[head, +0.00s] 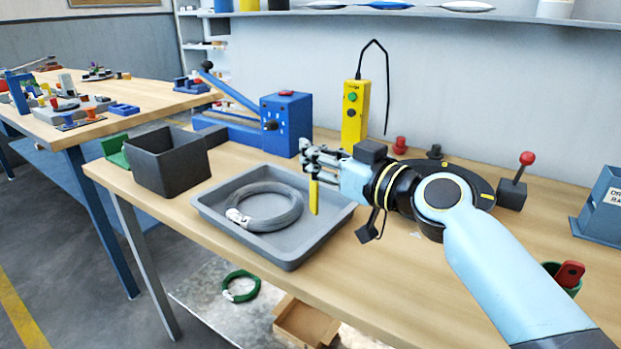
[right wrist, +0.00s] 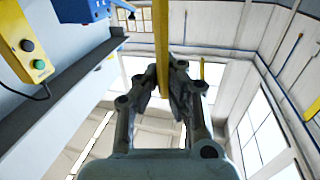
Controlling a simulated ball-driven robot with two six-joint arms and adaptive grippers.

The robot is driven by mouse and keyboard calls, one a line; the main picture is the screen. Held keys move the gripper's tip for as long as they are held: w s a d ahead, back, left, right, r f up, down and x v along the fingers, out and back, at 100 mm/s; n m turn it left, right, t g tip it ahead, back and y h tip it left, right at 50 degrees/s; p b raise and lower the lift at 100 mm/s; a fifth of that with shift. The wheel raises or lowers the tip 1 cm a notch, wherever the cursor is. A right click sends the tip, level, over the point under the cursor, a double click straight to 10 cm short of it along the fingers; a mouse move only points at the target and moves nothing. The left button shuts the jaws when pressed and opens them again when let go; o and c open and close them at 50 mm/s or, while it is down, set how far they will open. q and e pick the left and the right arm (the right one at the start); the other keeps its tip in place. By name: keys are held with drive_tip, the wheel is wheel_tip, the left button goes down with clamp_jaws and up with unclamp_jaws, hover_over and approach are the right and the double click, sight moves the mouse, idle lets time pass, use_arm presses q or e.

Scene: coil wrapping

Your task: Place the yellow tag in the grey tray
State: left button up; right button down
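The yellow tag (head: 314,198) is a thin strip hanging upright from my right gripper (head: 310,160). It appears over the right part of the grey tray (head: 292,258), near its back right rim; its exact height above the tray is hard to tell. In the right wrist view, a long yellow strip (right wrist: 161,45) stands between the closed fingers of the right gripper (right wrist: 165,85). The tray is shallow and holds a grey wire coil (head: 290,217) with a white tie on its left side. My left gripper is not in view.
A dark bin (head: 170,170) stands left of the tray. A blue machine (head: 287,120) with a lever and a yellow control box (head: 354,118) stand behind it. The tray floor in front and to the right of the coil is bare. A green coil (head: 240,287) lies on the lower shelf.

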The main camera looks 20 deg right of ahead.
sight(312, 179)
drive_tip(key=f+b, duration=0.1)
drive_tip(key=f, duration=0.3)
drive_tip(key=shift+a+f, duration=0.2)
drive_tip(key=shift+r, duration=0.1)
drive_tip(key=shift+f+b, duration=0.2)
drive_tip(key=shift+b, duration=0.15)
drive_tip(key=c, duration=1.5)
unclamp_jaws()
drive_tip(key=shift+r, duration=0.1)
